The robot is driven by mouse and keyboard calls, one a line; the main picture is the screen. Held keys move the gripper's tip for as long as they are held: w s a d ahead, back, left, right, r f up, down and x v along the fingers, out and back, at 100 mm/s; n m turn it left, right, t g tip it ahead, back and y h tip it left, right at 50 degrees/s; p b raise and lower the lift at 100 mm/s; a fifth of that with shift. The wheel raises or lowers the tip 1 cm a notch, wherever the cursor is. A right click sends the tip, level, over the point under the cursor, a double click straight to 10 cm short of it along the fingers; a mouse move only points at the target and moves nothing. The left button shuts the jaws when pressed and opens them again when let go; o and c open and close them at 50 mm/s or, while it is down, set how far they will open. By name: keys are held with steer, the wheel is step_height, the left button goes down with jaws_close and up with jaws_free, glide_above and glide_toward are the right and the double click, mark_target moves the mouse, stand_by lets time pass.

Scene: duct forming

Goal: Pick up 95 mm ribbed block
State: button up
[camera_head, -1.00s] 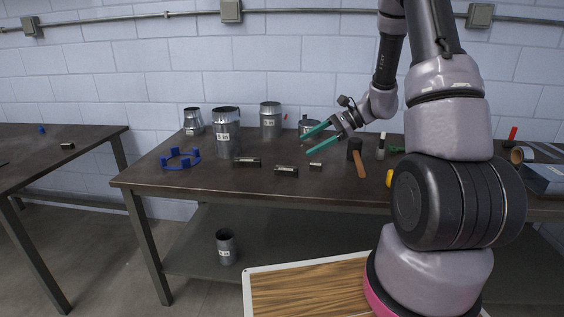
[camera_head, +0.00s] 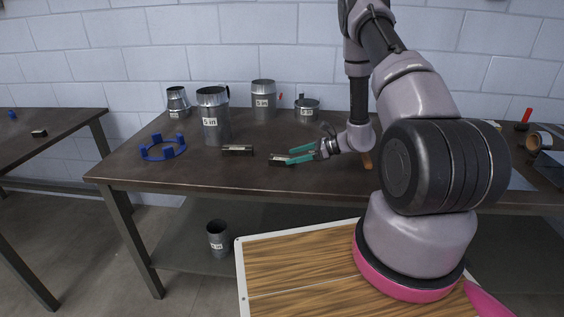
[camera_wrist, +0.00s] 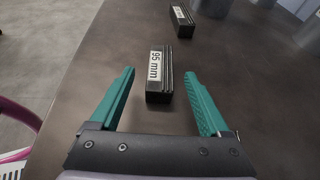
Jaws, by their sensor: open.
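The 95 mm ribbed block (camera_wrist: 159,75) is a dark block with a white "95 mm" label. It lies on the table between the two teal fingers of my gripper (camera_wrist: 158,100) in the wrist view, nearer their tips, with a gap on each side. In the head view the block (camera_head: 280,160) sits at the tips of my gripper (camera_head: 290,156), which reaches in from the right. My gripper is open and holds nothing.
Another dark labelled block (camera_head: 238,150) lies to the left, also seen beyond in the wrist view (camera_wrist: 182,20). A blue ring (camera_head: 163,149) and several metal duct pieces (camera_head: 214,117) stand left and behind. The table's front (camera_head: 210,182) is clear.

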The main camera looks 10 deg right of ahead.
mark_target(286, 158)
steer(key=x, duration=0.5)
steer(key=shift+w+f, duration=0.1)
steer(key=shift+f, duration=0.2)
jaws_close()
stand_by(1.1)
